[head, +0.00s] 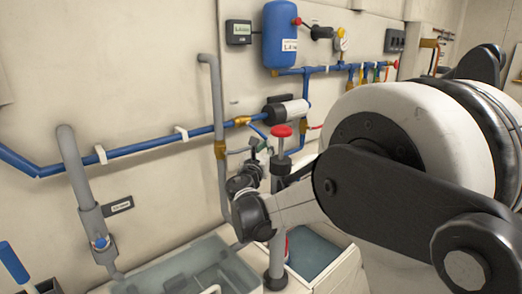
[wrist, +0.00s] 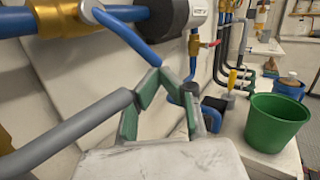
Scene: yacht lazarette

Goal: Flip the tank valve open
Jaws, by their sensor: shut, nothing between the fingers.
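A brass valve body (head: 220,149) sits on the grey vertical pipe in the head view, with a short grey lever (head: 238,151) pointing right. I take this as the tank valve, but no label on it can be read. In the wrist view the grey lever (wrist: 70,133) runs from the left edge up to the left side of my gripper (wrist: 158,74). The lever's end is beside the left finger; I cannot tell whether they touch. My gripper's green-padded fingers meet at the tips, shut and empty. In the head view my gripper (head: 257,146) is small and partly hidden by the wrist.
Blue pipe (head: 155,145) crosses the wall. A blue tank (head: 290,37) hangs above. A red-topped grey post (head: 281,132) stands close to my gripper.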

